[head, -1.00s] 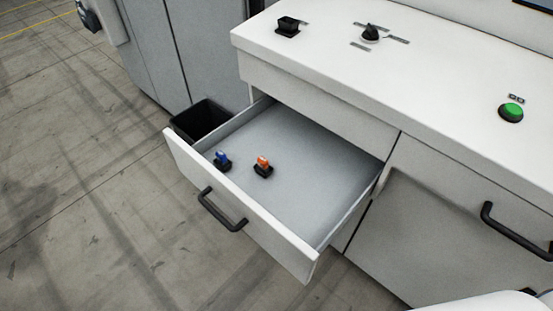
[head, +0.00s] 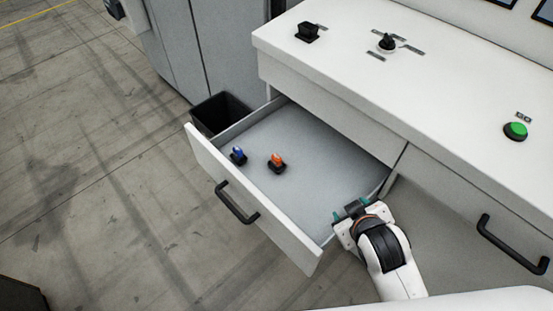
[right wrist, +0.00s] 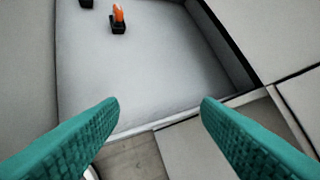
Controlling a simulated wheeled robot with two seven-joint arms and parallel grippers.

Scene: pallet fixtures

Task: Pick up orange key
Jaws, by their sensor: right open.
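The orange key (head: 277,160) stands in a small black holder on the floor of the open drawer (head: 318,173). It also shows near the top of the right wrist view (right wrist: 118,14). A blue key (head: 238,154) in a similar black holder is to its left in the drawer. My right gripper (head: 350,214) is at the drawer's right front corner, apart from the orange key. Its two teal fingers are spread wide with nothing between them in the right wrist view (right wrist: 155,115). My left gripper is in neither view.
The drawer's front panel with a black handle (head: 237,203) and its side walls border the keys. The white countertop (head: 440,75) overhangs the drawer's back. It carries a black socket (head: 307,32), a black knob (head: 387,43) and a green button (head: 516,130). A black bin (head: 222,112) stands behind the drawer.

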